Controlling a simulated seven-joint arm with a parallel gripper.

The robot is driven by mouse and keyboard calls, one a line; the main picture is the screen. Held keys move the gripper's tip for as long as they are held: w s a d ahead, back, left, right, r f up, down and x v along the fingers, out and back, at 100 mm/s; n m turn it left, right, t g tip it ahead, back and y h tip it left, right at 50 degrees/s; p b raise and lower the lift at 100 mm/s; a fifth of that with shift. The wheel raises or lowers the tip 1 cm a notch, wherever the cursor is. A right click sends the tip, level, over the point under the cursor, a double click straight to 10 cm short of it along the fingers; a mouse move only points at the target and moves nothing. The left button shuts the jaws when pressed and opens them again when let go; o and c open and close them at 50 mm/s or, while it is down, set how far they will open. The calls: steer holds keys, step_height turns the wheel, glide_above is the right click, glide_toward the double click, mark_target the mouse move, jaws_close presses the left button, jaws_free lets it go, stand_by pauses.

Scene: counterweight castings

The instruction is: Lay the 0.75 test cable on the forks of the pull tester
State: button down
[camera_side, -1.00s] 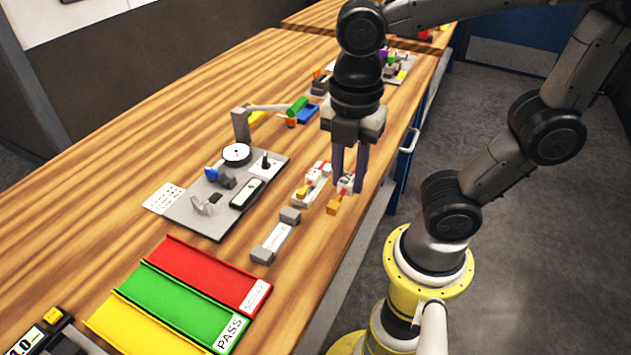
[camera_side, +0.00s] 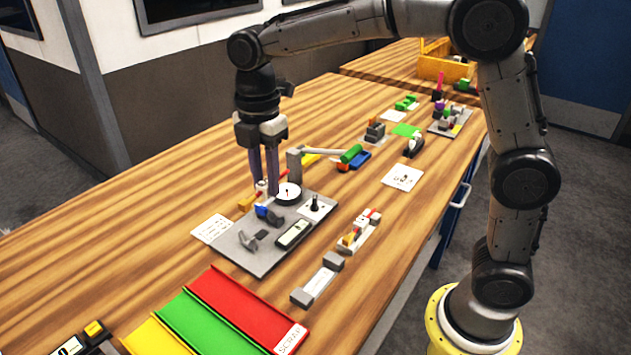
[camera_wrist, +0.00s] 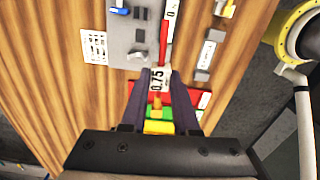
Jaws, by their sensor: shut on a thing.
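My gripper (camera_side: 264,187) is shut on the 0.75 test cable and holds it above the back left edge of the pull tester. The cable's orange end (camera_side: 246,202) sticks out to the left of the fingers. The pull tester (camera_side: 262,262) is a grey plate with a round dial (camera_side: 288,193), a blue part (camera_side: 266,214) and grey upright parts (camera_side: 248,241). I cannot tell which parts are the forks.
Red (camera_side: 245,305), green (camera_side: 205,325) and yellow trays lie in front of the tester. A white cable holder (camera_side: 359,233) and a grey-ended block (camera_side: 318,280) stand to its right. A printed card (camera_side: 212,229) lies left of it. Bare wood is open further left.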

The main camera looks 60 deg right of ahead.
glide_above(262, 234)
step_height(262, 234, down, 7)
steer(key=shift+m, duration=0.3)
steer(key=shift+f, duration=0.1)
steer(key=shift+f, duration=2.75)
steer(key=shift+f, duration=0.7)
steer(key=c, duration=0.6)
jaws_free()
